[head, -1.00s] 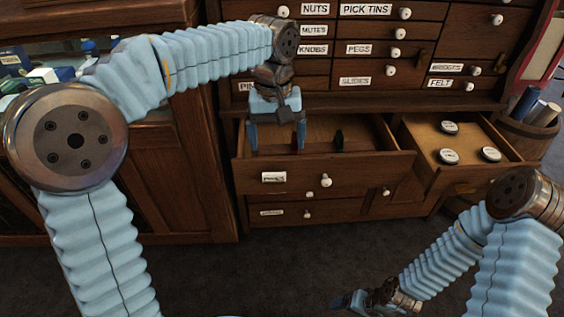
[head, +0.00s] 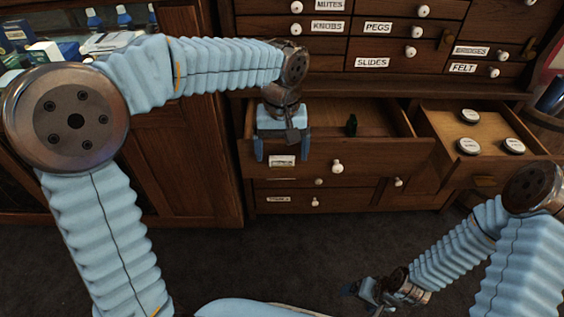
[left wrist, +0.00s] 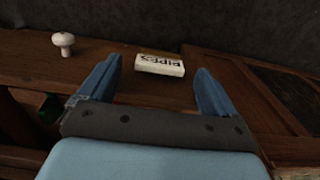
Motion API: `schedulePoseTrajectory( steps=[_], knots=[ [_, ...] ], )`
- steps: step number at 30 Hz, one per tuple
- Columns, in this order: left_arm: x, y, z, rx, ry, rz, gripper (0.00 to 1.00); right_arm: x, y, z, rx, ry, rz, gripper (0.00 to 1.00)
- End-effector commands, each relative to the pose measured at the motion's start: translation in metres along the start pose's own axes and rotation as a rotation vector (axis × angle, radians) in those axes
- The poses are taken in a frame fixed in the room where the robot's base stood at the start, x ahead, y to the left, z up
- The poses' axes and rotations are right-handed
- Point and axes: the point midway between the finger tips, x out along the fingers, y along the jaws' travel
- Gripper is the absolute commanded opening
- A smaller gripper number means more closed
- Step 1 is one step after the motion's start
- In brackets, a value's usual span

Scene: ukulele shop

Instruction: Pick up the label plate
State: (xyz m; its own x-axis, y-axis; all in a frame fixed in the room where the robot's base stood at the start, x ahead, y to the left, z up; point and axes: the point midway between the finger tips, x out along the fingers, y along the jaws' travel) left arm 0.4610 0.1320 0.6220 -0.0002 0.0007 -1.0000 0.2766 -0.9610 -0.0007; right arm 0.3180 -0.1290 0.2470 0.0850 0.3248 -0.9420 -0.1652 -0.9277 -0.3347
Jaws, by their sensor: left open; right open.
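The label plate (head: 283,160) is a small white plate with dark lettering on the front of the open left drawer. In the left wrist view the plate (left wrist: 160,65) appears upside down, its lettering seeming to read "PIPES". My left gripper (head: 282,157) is open in front of that drawer, fingers pointing down. In the left wrist view the plate lies between the two blue fingertips (left wrist: 158,72), with a gap on each side. My right gripper (head: 370,292) is open and empty, low over the dark floor, far from the plate.
The open left drawer (head: 385,150) holds a small dark object (head: 351,125). The open right drawer (head: 470,122) holds several round white-topped tins. White knobs, such as this one (head: 337,166), stick out near the plate. A glass display case (head: 60,40) stands at left.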

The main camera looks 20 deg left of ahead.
Motion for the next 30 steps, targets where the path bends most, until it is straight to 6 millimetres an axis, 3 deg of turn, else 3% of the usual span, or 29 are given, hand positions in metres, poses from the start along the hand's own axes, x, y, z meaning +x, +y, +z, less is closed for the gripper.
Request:
schedulePoseTrajectory(
  steps=[3, 10, 21, 30],
  knots=[
    [0.0112, -0.0001, 0.0002, 0.0, -0.001, 0.0, 0.92, 0.0019, 0.0015, -0.0004, 0.001, 0.001, 0.001, 0.86],
    [0.0114, 0.0002, 0.0, 0.0, 0.0, 0.001, 0.9, 0.0015, 0.0014, -0.0005, 0.001, 0.002, 0.001, 0.86],
    [0.0112, 0.0003, 0.0001, 0.0, 0.0, 0.001, 0.33, 0.0015, 0.0014, -0.0005, 0.001, 0.002, 0.001, 0.86],
    [0.0084, 0.0005, -0.0001, 0.0, 0.001, 0.001, 0.32, 0.0008, 0.001, -0.0005, 0.001, 0.001, 0.001, 0.86]
  ],
)
